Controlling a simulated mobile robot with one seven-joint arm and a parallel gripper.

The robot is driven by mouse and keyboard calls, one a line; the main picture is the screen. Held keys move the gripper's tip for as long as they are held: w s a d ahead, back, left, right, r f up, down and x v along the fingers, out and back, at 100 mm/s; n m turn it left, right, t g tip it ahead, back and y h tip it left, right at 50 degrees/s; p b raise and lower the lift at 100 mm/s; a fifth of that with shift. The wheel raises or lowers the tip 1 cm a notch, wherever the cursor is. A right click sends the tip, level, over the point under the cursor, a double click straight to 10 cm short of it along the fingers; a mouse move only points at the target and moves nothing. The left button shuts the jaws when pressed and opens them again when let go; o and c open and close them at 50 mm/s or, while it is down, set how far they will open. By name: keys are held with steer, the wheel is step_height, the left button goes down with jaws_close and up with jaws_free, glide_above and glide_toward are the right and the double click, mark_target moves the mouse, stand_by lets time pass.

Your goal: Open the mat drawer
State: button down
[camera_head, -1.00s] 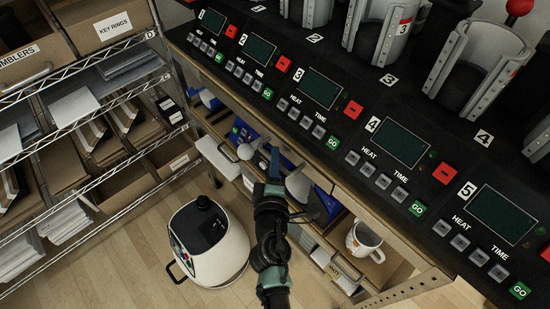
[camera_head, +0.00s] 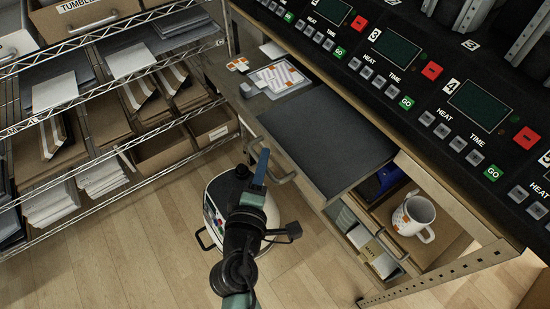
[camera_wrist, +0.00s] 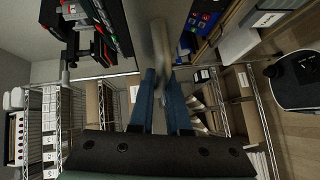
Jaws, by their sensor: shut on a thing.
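The mat drawer (camera_head: 321,190) is out from under the press counter, with a dark grey mat (camera_head: 330,135) lying flat on it. A curved metal handle (camera_head: 283,180) is on its front. My gripper (camera_head: 261,163) is at the left part of this handle, with its blue fingers shut on it. In the wrist view my gripper (camera_wrist: 161,85) shows two blue fingers with a blurred grey bar (camera_wrist: 160,42), likely the handle, at their tips. The fingers hide part of the handle.
Patterned cards (camera_head: 278,76) lie on the surface behind the mat. A mug (camera_head: 413,215) stands in an open compartment at right. A white rounded machine (camera_head: 225,195) stands on the floor beneath my arm. Wire shelving (camera_head: 110,110) is at left. Floor (camera_head: 120,240) in front is clear.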

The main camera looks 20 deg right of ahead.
steer(key=shift+s+a, duration=0.25)
steer(key=shift+a, duration=0.45)
steer(key=c, duration=0.9)
jaws_free()
steer(key=b+v, duration=0.3)
steer(key=v, duration=1)
steer(key=shift+w, duration=0.1)
